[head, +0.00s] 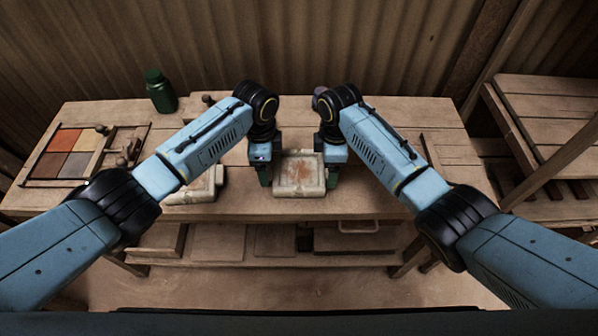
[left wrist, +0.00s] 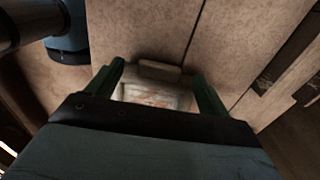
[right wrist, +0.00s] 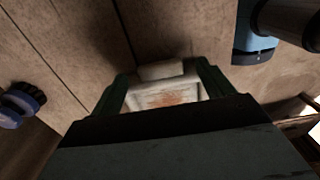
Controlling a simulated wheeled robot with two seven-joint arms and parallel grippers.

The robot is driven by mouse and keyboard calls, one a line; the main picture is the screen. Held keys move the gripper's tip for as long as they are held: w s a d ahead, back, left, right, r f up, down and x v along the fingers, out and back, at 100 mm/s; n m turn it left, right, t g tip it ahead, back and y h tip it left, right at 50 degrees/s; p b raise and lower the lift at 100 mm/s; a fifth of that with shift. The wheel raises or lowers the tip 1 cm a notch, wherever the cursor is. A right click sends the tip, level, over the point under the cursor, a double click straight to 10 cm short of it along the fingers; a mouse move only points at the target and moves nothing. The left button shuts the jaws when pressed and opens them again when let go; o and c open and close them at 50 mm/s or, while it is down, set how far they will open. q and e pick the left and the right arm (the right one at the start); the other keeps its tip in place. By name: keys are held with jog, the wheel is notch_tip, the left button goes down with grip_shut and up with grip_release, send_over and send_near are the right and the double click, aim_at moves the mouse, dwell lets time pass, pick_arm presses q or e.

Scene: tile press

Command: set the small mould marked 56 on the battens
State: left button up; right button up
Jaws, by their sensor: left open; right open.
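A pale, shallow mould (head: 299,174) with a reddish-stained middle lies on the bench near its front edge, between my two grippers. No number can be read on it. My left gripper (head: 265,176) is open at its left side; in the left wrist view the mould (left wrist: 155,96) shows between the fingers. My right gripper (head: 332,176) is open at its right side; in the right wrist view the mould (right wrist: 165,97) also shows between the fingers. Neither grips it visibly. A second pale mould (head: 196,189) is partly hidden behind my left arm. I cannot make out the battens.
A green jar (head: 160,93) stands at the back left of the bench (head: 400,203). A framed board of coloured tiles (head: 68,153) lies at the left. A lower shelf (head: 275,261) holds boards and bins. Another slatted table (head: 550,105) stands at the right.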

pick_arm(q)
jog(key=shift+f, duration=1.3)
pick_arm(e)
jog(key=shift+f, duration=1.3)
pick_arm(q)
jog(key=c, duration=1.5)
pick_arm(e)
jog(key=shift+r, duration=0.1)
jog(key=c, duration=1.5)
